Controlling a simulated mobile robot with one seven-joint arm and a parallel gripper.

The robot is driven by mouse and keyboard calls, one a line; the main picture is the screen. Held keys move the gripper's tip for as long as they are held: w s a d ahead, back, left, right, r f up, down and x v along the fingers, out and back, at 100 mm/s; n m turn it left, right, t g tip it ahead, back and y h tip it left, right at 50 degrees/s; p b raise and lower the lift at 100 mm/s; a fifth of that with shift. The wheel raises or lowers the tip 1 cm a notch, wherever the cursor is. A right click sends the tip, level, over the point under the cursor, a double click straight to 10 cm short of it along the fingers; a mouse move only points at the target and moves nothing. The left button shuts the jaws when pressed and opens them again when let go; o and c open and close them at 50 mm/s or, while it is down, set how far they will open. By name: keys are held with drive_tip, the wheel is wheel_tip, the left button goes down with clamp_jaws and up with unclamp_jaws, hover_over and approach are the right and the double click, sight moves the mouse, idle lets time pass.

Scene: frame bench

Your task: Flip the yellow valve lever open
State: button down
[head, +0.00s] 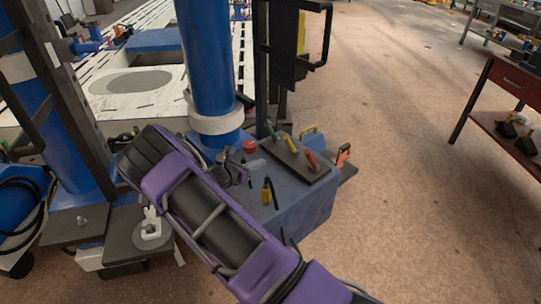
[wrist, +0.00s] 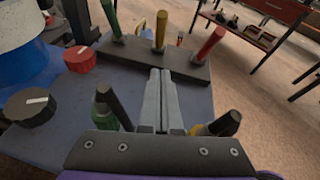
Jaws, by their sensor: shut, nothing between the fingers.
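The yellow valve lever (wrist: 160,30) stands between a green lever (wrist: 110,18) and a red lever (wrist: 210,45) on a dark bar (wrist: 130,58). In the head view the yellow lever (head: 291,144) leans up to the left from the bar. My gripper (wrist: 160,72) is shut and empty. Its grey fingertips point at the bar just below the yellow lever's foot. Whether they touch the bar I cannot tell. In the head view my forearm hides part of the blue box and most of my gripper.
The blue box (head: 315,215) carries a red button (wrist: 80,58), a black knob (wrist: 30,107) and upright black-tipped switches, one yellow (head: 266,190), beside my gripper. A blue column (head: 207,60) rises behind. Open floor lies to the right, with a red workbench (head: 515,80) beyond.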

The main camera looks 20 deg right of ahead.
drive_tip(key=b, duration=0.1)
approach(289, 147)
drive_tip(key=f, duration=0.3)
drive_tip(key=shift+w+d, duration=0.15)
drive_tip(key=shift+d, duration=0.25)
drive_tip(key=w+d, duration=0.1)
drive_tip(key=d+r, duration=0.1)
drive_tip(key=shift+w+d+r, duration=0.2)
drive_tip(key=shift+w+d, duration=0.2)
drive_tip(key=shift+w+d+r, duration=0.25)
drive_tip(key=shift+w+d, duration=0.05)
drive_tip(key=shift+d, duration=0.05)
drive_tip(key=shift+d+r, duration=0.1)
